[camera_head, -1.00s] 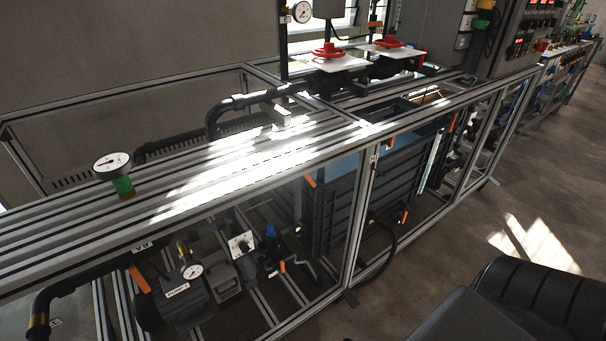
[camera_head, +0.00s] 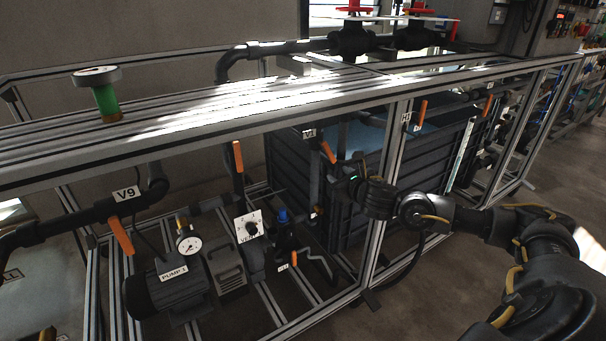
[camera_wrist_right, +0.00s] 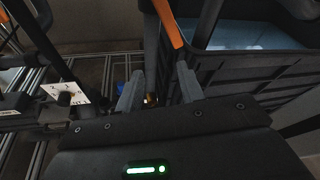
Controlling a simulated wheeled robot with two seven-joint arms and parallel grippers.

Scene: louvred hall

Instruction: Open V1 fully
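An orange valve lever (camera_head: 328,152) sits under the frame's top rail, in front of the dark blue tank, beside a small white tag (camera_head: 309,134) that seems to start with V; I cannot read its number surely. The lever is tilted, its upper end to the left. My right gripper (camera_head: 343,178) is just below and right of it. In the right wrist view the lever (camera_wrist_right: 167,22) runs down toward the space between my fingers (camera_wrist_right: 158,88), which stand apart with no visible grip on it. My left gripper is not in view.
The tank (camera_head: 440,165) and a frame upright (camera_head: 386,185) stand close to my right arm. Other orange levers hang nearby, one (camera_head: 121,236) by the V9 tag. Pump 1 (camera_head: 170,286) and a gauge (camera_head: 188,241) are at lower left. Open floor lies at lower right.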

